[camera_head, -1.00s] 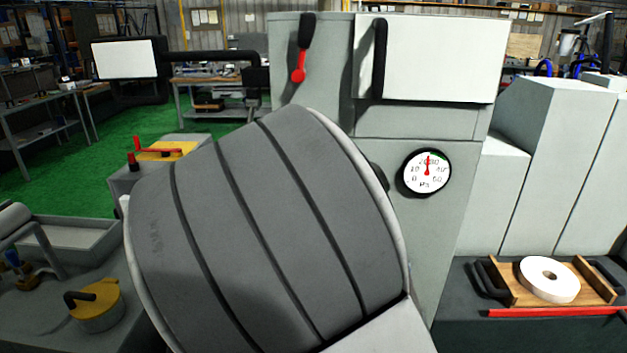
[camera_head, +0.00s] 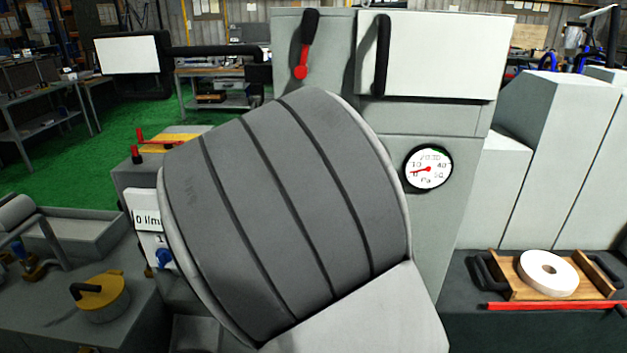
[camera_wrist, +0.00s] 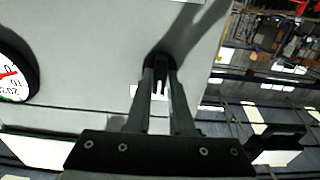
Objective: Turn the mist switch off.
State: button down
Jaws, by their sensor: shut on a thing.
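My gripper (camera_wrist: 160,88) is shut on a small black knob (camera_wrist: 160,62) on the grey cabinet panel in the wrist view; I take this to be the mist switch. Its label and its full shape are hidden by the fingers. In the head view a large grey ribbed part of my own arm hides the switch and the gripper. The round Pa gauge (camera_head: 428,168) is on the cabinet front, right of my arm, with its red needle low, near 0. The gauge also shows at the left edge of the wrist view (camera_wrist: 12,78).
A black-handled lever with a red pivot (camera_head: 305,45) is high on the cabinet, beside a white door with a black handle (camera_head: 381,55). A wooden tray (camera_head: 510,278) with a white wheel (camera_head: 547,273) is at the right. A yellow-lidded pot (camera_head: 103,290) stands at the left.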

jog(key=c, duration=0.8)
grip_release()
